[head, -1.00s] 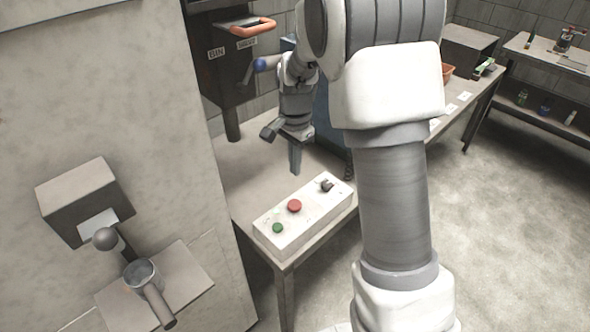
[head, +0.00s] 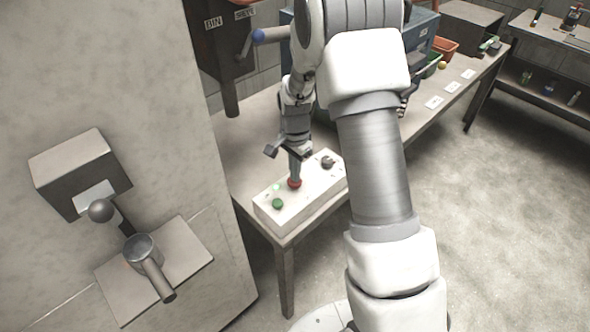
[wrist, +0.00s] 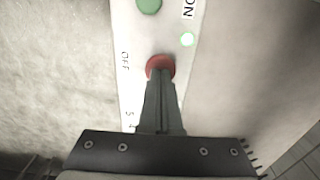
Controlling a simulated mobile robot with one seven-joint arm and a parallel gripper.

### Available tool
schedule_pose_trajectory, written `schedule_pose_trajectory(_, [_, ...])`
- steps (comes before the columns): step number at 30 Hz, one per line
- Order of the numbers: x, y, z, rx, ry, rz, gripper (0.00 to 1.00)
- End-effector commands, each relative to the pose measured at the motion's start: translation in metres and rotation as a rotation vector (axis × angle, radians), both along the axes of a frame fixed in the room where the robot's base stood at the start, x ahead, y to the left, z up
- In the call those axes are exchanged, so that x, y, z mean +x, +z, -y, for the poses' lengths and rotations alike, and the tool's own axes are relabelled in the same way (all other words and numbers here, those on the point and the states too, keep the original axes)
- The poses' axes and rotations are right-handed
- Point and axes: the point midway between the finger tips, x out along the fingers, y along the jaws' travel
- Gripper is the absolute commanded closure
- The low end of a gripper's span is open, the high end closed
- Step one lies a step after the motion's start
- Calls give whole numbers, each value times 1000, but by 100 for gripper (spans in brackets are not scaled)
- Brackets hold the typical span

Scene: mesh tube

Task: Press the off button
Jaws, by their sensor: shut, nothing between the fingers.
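The white control box (head: 318,191) sits on the table's near corner. Its red button (head: 295,184), beside the OFF label in the wrist view (wrist: 160,64), is under my fingertips. The green button (head: 278,203) is to its left in the head view, and it also shows at the top of the wrist view (wrist: 149,5). A small green lamp (wrist: 187,39) by the ON label is lit. My gripper (head: 295,178) is shut and empty, pointing down, its tips at the red button and covering part of it. I cannot tell whether the button is pressed in.
A dark knob (head: 328,161) is at the box's far end. A blue machine (head: 425,38) stands behind the arm. A dark bin unit (head: 222,50) with a blue-tipped handle hangs behind the table (head: 243,150). A wall device (head: 80,172) is at left.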

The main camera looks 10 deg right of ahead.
Motion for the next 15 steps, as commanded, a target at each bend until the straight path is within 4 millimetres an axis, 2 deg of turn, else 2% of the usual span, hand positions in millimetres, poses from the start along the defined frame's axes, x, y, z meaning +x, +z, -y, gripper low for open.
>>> schedule_pose_trajectory(4, [0, -5, 0, 0, 0, -1, 100])
schedule_pose_trajectory(9, [-1, -23, 0, 0, 2, -2, 100])
schedule_pose_trajectory(15, [-2, -26, 0, 0, 1, -6, 100])
